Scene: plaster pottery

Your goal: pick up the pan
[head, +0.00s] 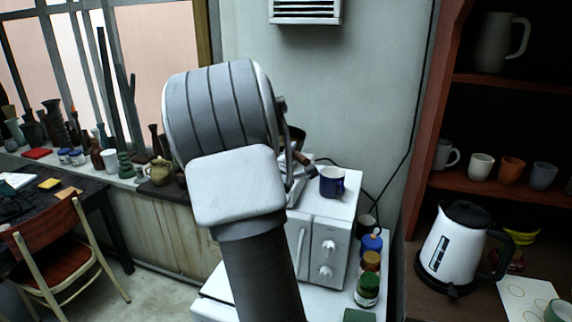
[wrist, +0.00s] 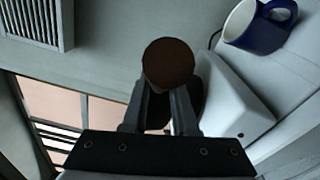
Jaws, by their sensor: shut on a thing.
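My gripper (wrist: 158,98) is shut on the pan's brown handle, whose round end (wrist: 168,62) faces the wrist camera between the two fingers. In the head view, a bit of the dark pan (head: 296,136) and its brown handle show just right of my arm, above the left part of the white oven's top. My arm hides most of the pan there, and I cannot tell whether it touches the oven.
A dark blue mug (head: 332,181) stands on the white oven (head: 330,222), close right of my gripper. Several jars stand beside the oven, with a white kettle (head: 455,248) further right. Pottery lines the window sill at left. A vent (head: 305,10) hangs on the wall.

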